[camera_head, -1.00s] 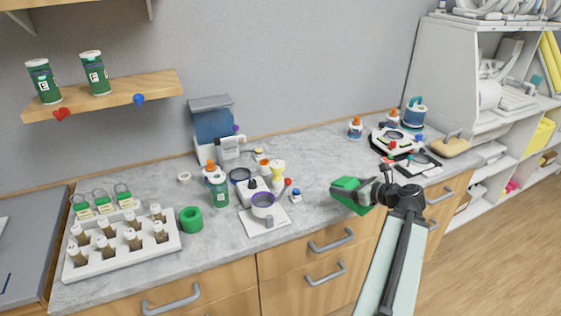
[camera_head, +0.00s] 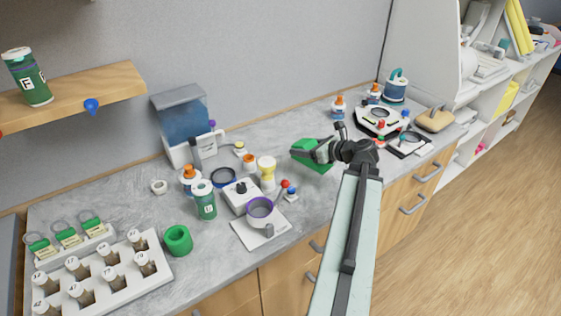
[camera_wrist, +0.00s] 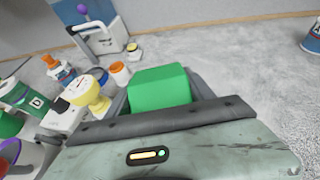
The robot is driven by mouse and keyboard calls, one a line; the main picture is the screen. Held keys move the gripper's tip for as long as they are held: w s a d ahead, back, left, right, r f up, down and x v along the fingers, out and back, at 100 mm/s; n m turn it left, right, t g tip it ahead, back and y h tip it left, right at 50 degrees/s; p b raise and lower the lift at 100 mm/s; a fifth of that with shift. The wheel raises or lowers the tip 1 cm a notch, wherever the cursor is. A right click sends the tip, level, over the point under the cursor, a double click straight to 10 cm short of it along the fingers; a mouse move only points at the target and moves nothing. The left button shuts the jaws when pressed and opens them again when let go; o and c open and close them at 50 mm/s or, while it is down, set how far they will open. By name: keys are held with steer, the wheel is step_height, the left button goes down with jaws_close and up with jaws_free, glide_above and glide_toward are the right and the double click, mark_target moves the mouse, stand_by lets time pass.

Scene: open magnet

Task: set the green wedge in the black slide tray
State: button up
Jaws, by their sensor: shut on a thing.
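The green wedge (camera_head: 315,162) is held by my gripper (camera_head: 318,152) above the worktop, right of the middle in the head view. In the wrist view the wedge (camera_wrist: 160,88) sticks up between the grey jaws of my gripper (camera_wrist: 162,98), which hide its lower part. A flat dark tray (camera_head: 408,144) with a pale edge lies at the right end of the worktop, apart from the gripper and to its right. It looks like the black slide tray, but it is small and I cannot tell its inside clearly.
A white-and-black device (camera_head: 381,120) stands beside the dark tray, with bottles behind it. A tan-topped object (camera_head: 434,121) is to its right. A stand with a purple ring (camera_head: 260,209) and bottles crowd the left-middle. Grey worktop (camera_head: 300,128) behind the wedge is clear.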

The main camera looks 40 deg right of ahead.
steer(key=w+d+r+m+h+p, duration=0.3)
steer(key=w+d+r, duration=0.1)
steer(key=w+d, duration=0.4)
steer(key=f+b, duration=0.7)
steer(key=w+a+f+b, duration=0.1)
steer(key=f+b, duration=0.2)
steer(key=f, duration=0.1)
steer(key=shift+b, duration=0.35)
steer(key=shift+r, duration=0.25)
steer(key=shift+f, duration=0.15)
steer(key=o, duration=1.3)
steer(key=shift+o, duration=0.2)
